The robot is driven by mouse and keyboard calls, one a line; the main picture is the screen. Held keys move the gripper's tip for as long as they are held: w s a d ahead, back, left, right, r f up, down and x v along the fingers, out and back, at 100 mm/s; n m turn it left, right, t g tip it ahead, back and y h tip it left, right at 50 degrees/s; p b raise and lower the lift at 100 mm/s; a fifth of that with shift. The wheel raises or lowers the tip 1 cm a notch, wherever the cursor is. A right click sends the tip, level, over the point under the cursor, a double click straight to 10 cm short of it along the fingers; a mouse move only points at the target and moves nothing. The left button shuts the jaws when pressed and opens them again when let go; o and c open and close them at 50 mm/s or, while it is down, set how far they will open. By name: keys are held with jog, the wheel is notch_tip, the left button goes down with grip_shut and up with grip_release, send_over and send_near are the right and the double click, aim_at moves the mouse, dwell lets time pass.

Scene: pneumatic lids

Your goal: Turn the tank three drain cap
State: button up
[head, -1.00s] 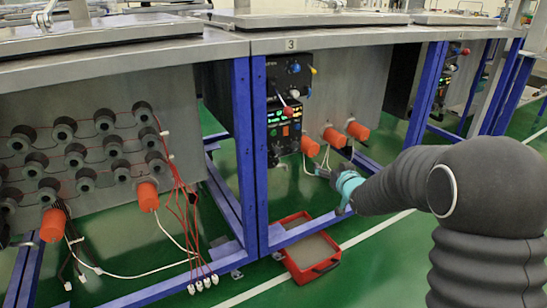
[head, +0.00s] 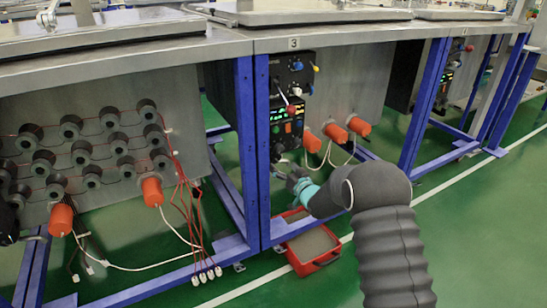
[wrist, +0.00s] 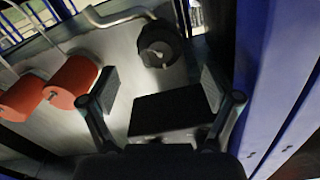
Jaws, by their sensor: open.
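Tank three carries a "3" label (head: 294,43) on its rim. A round black cap with a pale hub (wrist: 160,45), apparently the drain cap, shows in the wrist view beyond my fingertips, with a bent metal pipe beside it. In the head view a dark round part (head: 278,150) sits below the control panel, partly unclear. My gripper (head: 287,178) is low in front of tank three, just below that part. In the wrist view my gripper (wrist: 160,92) is open and empty, with the cap ahead of the gap and apart from the fingers.
Orange cylinders (wrist: 72,80) stick out left of my gripper in the wrist view. A blue frame post (wrist: 255,70) stands close on the right. A black panel box (head: 287,100) sits above. A red tray (head: 313,260) lies on the floor below.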

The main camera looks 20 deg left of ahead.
aim_at(275, 159)
jog(key=x, duration=0.7)
jog(key=shift+w+a, duration=0.25)
jog(key=shift+w, duration=0.05)
jog(key=c, duration=1.1)
jog(key=shift+c, duration=0.2)
